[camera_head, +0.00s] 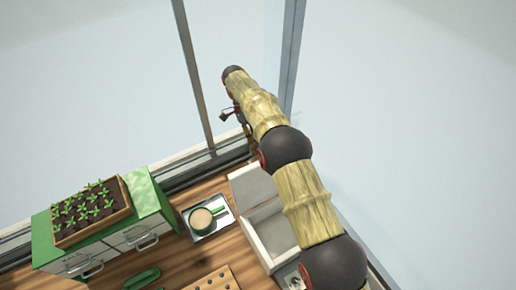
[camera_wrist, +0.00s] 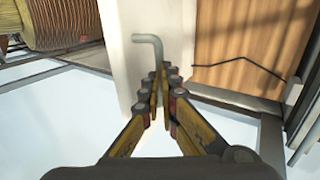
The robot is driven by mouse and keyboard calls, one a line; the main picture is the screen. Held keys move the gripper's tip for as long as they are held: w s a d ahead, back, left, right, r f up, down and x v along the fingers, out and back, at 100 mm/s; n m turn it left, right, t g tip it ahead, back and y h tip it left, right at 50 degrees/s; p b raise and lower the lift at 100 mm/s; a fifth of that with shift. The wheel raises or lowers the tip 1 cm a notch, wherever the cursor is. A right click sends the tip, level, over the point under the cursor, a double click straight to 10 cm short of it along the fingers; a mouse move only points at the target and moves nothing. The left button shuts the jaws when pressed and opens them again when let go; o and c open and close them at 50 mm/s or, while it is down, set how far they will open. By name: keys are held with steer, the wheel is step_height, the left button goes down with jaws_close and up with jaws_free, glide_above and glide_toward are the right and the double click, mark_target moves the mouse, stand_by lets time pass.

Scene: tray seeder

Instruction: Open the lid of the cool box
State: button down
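The cool box (camera_head: 272,240) is the pale grey-white box right of the middle in the head view, partly behind my arm. Its lid (camera_head: 250,184) appears raised, with the hollow inside showing. In the wrist view the white panel ahead (camera_wrist: 120,70) appears to be this lid, with a bent grey handle (camera_wrist: 148,39) standing out from it. My gripper (camera_wrist: 164,72) has its fingertips close together, and the handle's bar runs down between them. In the head view my gripper (camera_head: 250,145) is just above the lid's upper edge; its fingertips are unclear there.
A green cabinet (camera_head: 153,203) with a seedling tray (camera_head: 65,240) stands at left. Window posts (camera_head: 192,70) rise close to my arm. A holed wooden board (camera_head: 205,284) lies at the front.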

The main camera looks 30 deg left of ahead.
steer(key=c, duration=2.5)
jaws_free()
steer(key=f, duration=0.2)
steer(key=shift+s+d+f, duration=0.3)
steer(key=shift+s+d, duration=0.05)
steer(key=o, duration=0.5)
steer(key=shift+w, duration=0.15)
steer(key=shift+c, duration=0.2)
steer(key=shift+o, duration=0.6)
steer(key=shift+a+r, duration=0.2)
steer(key=shift+w+r, duration=0.1)
step_height(320, 180, up, 10)
steer(key=shift+r, duration=0.1)
